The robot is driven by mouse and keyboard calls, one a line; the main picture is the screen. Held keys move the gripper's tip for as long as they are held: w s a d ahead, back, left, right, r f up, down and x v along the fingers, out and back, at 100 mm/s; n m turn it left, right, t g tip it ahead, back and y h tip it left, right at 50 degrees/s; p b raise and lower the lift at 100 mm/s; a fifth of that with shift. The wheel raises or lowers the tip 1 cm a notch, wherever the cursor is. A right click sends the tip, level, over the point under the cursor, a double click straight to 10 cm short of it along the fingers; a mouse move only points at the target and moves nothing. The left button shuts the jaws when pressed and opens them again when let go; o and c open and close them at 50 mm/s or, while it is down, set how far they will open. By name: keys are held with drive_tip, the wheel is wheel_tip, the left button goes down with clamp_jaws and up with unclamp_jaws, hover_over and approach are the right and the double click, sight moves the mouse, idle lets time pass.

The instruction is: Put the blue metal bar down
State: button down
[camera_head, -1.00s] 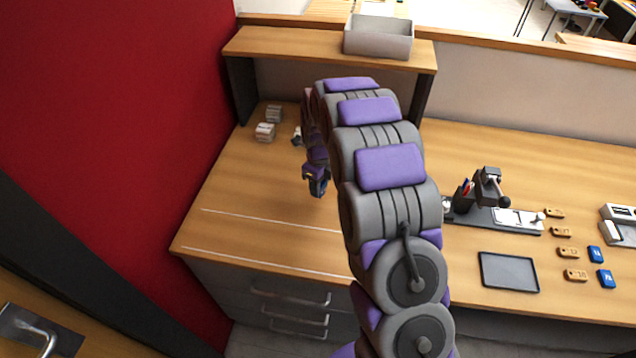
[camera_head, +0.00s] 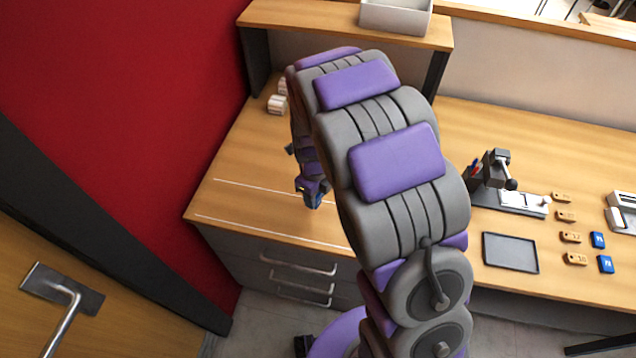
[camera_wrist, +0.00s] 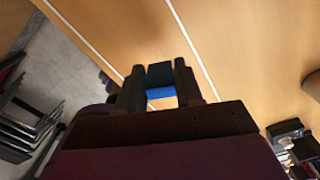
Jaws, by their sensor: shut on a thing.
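My gripper (camera_head: 312,192) points down over the left part of the wooden desk, close to the white lines near its front edge. It is shut on the blue metal bar (camera_wrist: 161,93), whose blue face shows between the two dark fingers in the wrist view. In the head view only a small blue patch of the bar (camera_head: 314,200) shows at the fingertips; my arm and gripper hide the rest. I cannot tell whether the bar touches the desk.
The desk (camera_head: 240,200) is bare around the two white lines (camera_head: 262,190). White-and-grey blocks (camera_head: 277,104) stand at the back left. A dark tray (camera_head: 510,252), a marker machine (camera_head: 495,170) and orange and blue tags (camera_head: 598,240) lie to the right. A red wall bounds the left.

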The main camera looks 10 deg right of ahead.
drive_tip(key=shift+s+a, duration=0.25)
drive_tip(key=shift+a, duration=0.2)
drive_tip(key=shift+r, duration=0.1)
drive_tip(key=shift+w+d+r+n, duration=0.1)
drive_tip(key=shift+w+r+n, duration=0.05)
drive_tip(key=shift+n, duration=0.4)
drive_tip(key=shift+w+r+n, duration=0.15)
drive_tip(key=shift+n, duration=0.4)
drive_tip(key=w+d+r+n, duration=0.3)
drive_tip(key=n, duration=0.9)
drive_tip(key=w+d+r+n, duration=0.3)
drive_tip(key=d+r+n, duration=0.1)
drive_tip(key=n, duration=0.8)
drive_tip(key=shift+r+n, duration=0.25)
drive_tip(key=shift+n, duration=0.15)
drive_tip(key=shift+d, duration=0.2)
